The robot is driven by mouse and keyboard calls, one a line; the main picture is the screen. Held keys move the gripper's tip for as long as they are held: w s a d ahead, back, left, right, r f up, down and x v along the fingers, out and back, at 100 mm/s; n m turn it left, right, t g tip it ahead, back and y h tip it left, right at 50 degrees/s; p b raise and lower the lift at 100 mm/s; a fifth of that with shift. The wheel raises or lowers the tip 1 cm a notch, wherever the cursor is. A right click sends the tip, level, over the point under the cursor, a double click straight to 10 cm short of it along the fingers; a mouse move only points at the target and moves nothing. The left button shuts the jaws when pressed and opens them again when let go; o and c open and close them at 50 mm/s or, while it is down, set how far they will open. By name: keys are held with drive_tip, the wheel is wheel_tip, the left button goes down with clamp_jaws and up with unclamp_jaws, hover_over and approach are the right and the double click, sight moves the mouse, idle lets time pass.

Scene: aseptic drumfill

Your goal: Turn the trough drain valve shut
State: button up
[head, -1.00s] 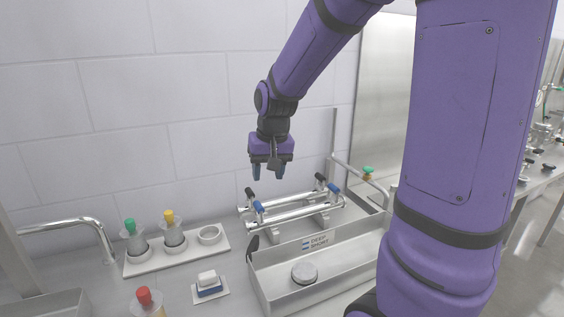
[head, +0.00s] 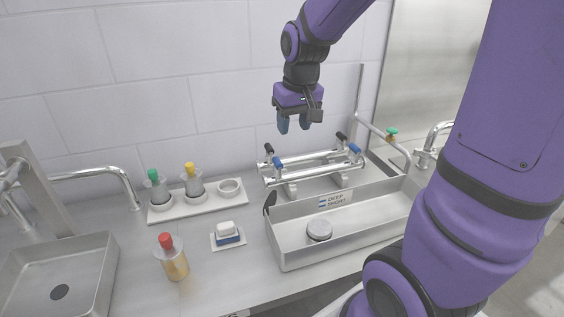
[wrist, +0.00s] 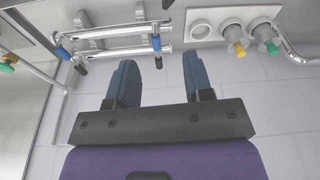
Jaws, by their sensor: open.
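The long steel trough (head: 345,248) stands at the centre right of the bench in the head view, with a labelled back edge. A round metal cap-like piece (head: 319,230) lies on the trough floor. My gripper (head: 294,124) is open and empty, pointing down above the pipes behind the trough, well clear of the handle. In the wrist view my gripper's blue fingers (wrist: 160,85) stand apart with nothing between them.
Two steel pipes (head: 310,160) with blue and black handles lie behind the trough. A green-knobbed pipe (head: 391,134) stands to the right. A white rack (head: 205,205) holds green- and yellow-capped bottles. A red-capped bottle (head: 175,262), a sponge block (head: 228,233) and a sink (head: 90,260) are left.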

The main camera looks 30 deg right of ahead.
drive_tip(key=w+f+n+g+h, duration=0.15)
drive_tip(key=w+f+n, duration=0.35)
drive_tip(key=f+n, duration=0.65)
drive_tip(key=n+y, duration=0.2)
drive_tip(key=n, duration=1.4)
hover_over(272, 195)
drive_tip(key=shift+g, duration=0.35)
wheel_tip(272, 195, down, 7)
drive_tip(key=shift+r, duration=0.2)
wheel_tip(272, 195, down, 11)
drive_tip(key=shift+r, duration=0.2)
clamp_jaws()
